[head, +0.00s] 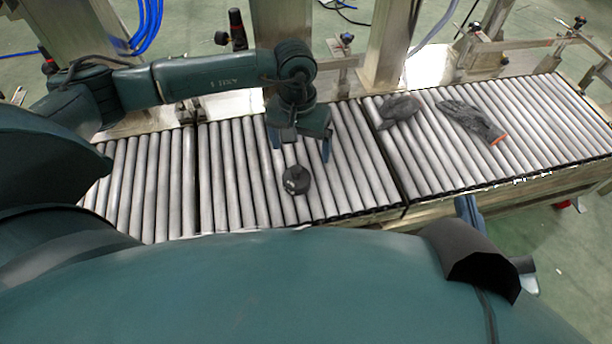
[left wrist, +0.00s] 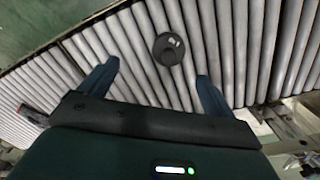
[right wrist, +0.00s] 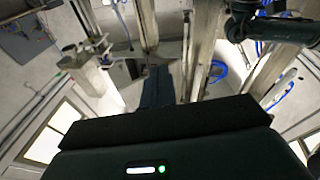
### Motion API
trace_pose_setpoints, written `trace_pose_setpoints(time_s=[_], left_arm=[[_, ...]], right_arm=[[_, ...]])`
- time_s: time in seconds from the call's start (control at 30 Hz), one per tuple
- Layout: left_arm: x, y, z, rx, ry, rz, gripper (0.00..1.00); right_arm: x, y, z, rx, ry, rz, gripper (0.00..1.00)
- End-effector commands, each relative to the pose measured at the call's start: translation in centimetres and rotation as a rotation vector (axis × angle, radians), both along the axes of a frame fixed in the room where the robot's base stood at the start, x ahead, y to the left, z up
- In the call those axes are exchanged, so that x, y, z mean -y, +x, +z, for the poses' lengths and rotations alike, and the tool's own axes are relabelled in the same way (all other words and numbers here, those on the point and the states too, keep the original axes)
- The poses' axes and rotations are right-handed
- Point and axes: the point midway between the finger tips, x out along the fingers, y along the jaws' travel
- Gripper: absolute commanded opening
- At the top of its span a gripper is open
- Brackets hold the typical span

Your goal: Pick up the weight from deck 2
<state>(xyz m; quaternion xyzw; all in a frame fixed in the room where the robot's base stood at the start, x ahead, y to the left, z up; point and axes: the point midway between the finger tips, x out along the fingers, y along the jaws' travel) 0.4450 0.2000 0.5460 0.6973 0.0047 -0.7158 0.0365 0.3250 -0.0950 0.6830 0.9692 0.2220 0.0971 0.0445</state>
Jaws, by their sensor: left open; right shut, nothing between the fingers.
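The weight (head: 296,180), a small dark round piece with a knob, stands on the middle roller deck (head: 228,185). My left gripper (head: 301,148) is open, fingers pointing down, just behind the weight in the head view. In the left wrist view the weight (left wrist: 168,50) appears between the two spread fingers (left wrist: 158,80), slightly beyond their tips, with nothing gripped. My right gripper shows in the right wrist view with its blue fingers together (right wrist: 157,85) and empty, away from the rollers. In the head view it is mostly hidden behind my body.
Two dark gloves lie on the right roller deck (head: 545,110), one crumpled (head: 398,110) and one spread flat (head: 472,121). The left deck (head: 135,185) looks bare where it shows. Metal posts (head: 388,45) stand behind the conveyor. The rollers around the weight are clear.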

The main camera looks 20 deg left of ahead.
Motion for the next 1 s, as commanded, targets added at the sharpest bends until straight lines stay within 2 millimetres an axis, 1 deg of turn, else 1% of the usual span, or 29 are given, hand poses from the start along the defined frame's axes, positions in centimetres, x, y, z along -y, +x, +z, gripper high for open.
trace_pose_setpoints(time_s=[0.03, 0.1, 0.17, 0.27, 0.5, 0.67, 0.8, 0.9, 1.0], left_arm=[[-1.0, 0.5, -0.3, 0.014, 0.040, -0.020, 0.90], [-1.7, 0.8, -0.4, 0.022, 0.068, -0.037, 0.90], [-1.9, 0.8, -0.8, 0.022, 0.077, -0.043, 0.90], [-1.9, 0.8, -2.2, 0.021, 0.076, -0.042, 0.90], [-1.9, 0.7, -6.8, 0.021, 0.073, -0.041, 0.90], [-1.9, 0.7, -8.3, 0.023, 0.072, -0.042, 0.90], [-1.6, 0.5, -10.3, 0.022, 0.070, -0.042, 0.90], [-1.5, 0.4, -11.9, 0.022, 0.071, -0.040, 0.90], [-1.5, 0.5, -12.8, 0.023, 0.070, -0.040, 0.90]], right_arm=[[-0.1, -0.1, -0.3, 0.008, 0.002, 0.003, 0.00], [-0.1, -0.1, -0.2, 0.015, 0.005, 0.005, 0.00], [-0.1, -0.1, -0.2, 0.017, 0.009, 0.007, 0.00], [-0.2, -0.1, -0.2, 0.019, 0.021, 0.011, 0.00], [-0.5, -0.1, -0.4, 0.019, 0.062, 0.029, 0.00], [-0.6, -0.1, -0.4, 0.018, 0.078, 0.037, 0.00], [-0.7, -0.1, -0.6, 0.027, 0.094, 0.047, 0.00], [-0.5, 0.5, 1.0, 0.131, 0.082, 0.054, 0.00], [-0.4, 0.7, 1.7, 0.179, 0.077, 0.056, 0.00]])
